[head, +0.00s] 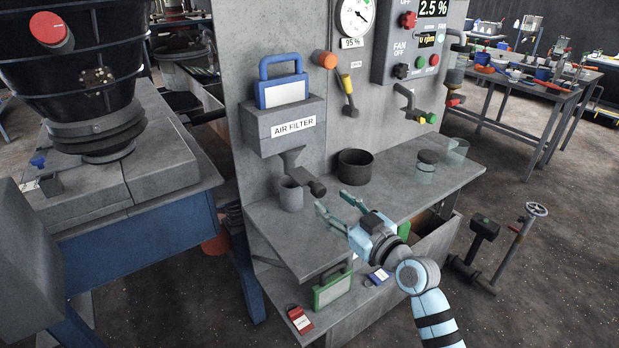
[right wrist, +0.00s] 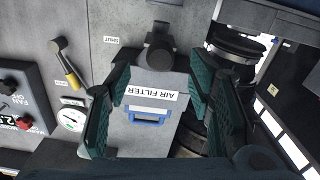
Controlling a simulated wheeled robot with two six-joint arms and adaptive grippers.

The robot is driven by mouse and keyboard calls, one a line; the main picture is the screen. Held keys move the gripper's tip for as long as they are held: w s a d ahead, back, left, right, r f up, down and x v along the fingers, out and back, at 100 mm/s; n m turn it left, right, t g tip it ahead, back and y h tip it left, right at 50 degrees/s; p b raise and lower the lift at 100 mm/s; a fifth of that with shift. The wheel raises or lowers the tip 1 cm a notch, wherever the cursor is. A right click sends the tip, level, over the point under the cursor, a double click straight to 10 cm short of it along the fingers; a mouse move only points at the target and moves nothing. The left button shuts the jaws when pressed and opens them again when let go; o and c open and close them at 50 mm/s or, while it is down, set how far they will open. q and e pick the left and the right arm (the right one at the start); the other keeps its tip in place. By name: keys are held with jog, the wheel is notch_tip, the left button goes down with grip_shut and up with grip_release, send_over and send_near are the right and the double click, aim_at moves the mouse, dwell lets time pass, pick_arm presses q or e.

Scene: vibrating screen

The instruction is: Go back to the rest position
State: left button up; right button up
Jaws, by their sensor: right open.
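My right gripper (head: 337,213) is open and empty in the head view, above the front of the grey shelf (head: 458,174). Its two fingers also show spread apart in the right wrist view (right wrist: 165,95), with the air filter housing (right wrist: 172,75) seen between them at a distance. My left gripper is not in the head view. The air filter housing (head: 267,131) is on the panel, with a blue-handled filter (head: 283,92) standing in its top. A grey cup (head: 291,195) stands under its funnel outlet, to the left of the right gripper and apart from it.
A dark round pot (head: 355,167) and glass jars (head: 427,166) stand on the shelf. A green-framed filter (head: 333,287) and red tag (head: 299,319) are on the lower level. The control box (head: 415,45) is on the panel. The vibrating screen (head: 75,80) stands left. Floor at right is mostly free.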

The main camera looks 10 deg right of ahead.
jog(key=shift+f, duration=0.15)
jog(key=s+a+f+g+h, duration=0.15)
jog(key=s+f+g, duration=0.25)
jog(key=s+f, duration=0.5)
jog(key=s+d+f+m+g+h, duration=0.25)
jog(key=s+f, duration=0.25)
jog(key=s, duration=0.4)
jog(key=s+d+f+m+g+h, duration=0.15)
jog(key=s+f+g, duration=0.25)
jog(key=s, duration=0.5)
jog(key=s+d+f+m+g+h, duration=0.1)
jog(key=s+d+f+g+h, duration=0.3)
jog(key=s, duration=0.6)
notch_tip(320, 180, down, 21)
jog(key=d+y, duration=0.1)
jog(key=y, duration=0.1)
jog(key=s+f, duration=1.2)
jog(key=s, duration=0.2)
jog(key=shift+s+d+m+g, duration=0.2)
jog(key=shift+d+m+g, duration=0.1)
jog(key=shift+m+g, duration=0.15)
jog(key=shift+f, duration=0.1)
